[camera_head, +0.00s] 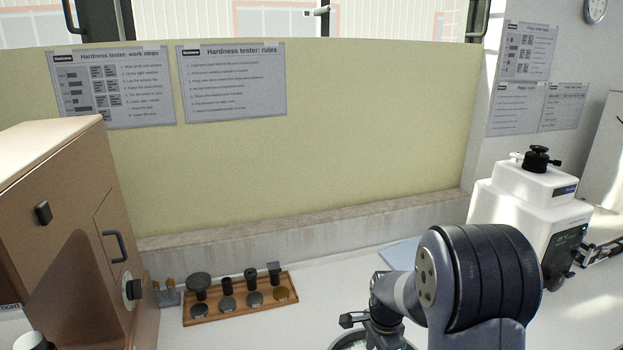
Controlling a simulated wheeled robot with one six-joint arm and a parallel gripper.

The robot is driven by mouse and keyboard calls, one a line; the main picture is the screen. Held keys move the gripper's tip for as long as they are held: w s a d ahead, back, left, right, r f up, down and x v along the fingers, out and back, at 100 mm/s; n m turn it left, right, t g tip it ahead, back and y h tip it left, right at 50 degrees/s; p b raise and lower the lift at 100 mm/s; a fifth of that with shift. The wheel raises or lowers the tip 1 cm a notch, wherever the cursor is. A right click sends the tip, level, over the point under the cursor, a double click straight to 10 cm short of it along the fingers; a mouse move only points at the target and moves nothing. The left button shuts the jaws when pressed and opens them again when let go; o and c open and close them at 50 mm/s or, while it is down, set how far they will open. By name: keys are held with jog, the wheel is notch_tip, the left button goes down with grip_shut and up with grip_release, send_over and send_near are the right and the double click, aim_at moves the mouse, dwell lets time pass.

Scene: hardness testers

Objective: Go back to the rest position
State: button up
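My arm fills the lower right middle of the head view, with a large dark joint in front. My gripper (368,324) is at the end of the arm, low in the picture and partly hidden by it. It points down over a round, dark-rimmed thing (347,343) that is cut off by the bottom edge. Its fingertips do not show clearly, so I cannot tell whether it is open or shut, or whether it touches that thing.
A brown tester (60,200) stands at the left. A wooden rack (236,312) with several dark and metal pieces lies beside it. A white tester (527,215) stands at the right, behind my arm. A pale blue mat (400,254) lies near the back ledge (300,232).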

notch_tip(320, 180, up, 10)
notch_tip(320, 180, down, 11)
jog(key=shift+r, duration=0.15)
jog(key=shift+f, duration=0.2)
jog(key=n+p, duration=0.3)
jog(key=n, duration=0.3)
jog(key=shift+n, duration=0.3)
jog(key=n+p, duration=0.2)
jog(key=n, duration=0.1)
jog(key=shift+r+n, duration=0.1)
jog(key=shift+n, duration=0.2)
jog(key=shift+n+p, duration=0.65)
jog(key=shift+n, duration=0.05)
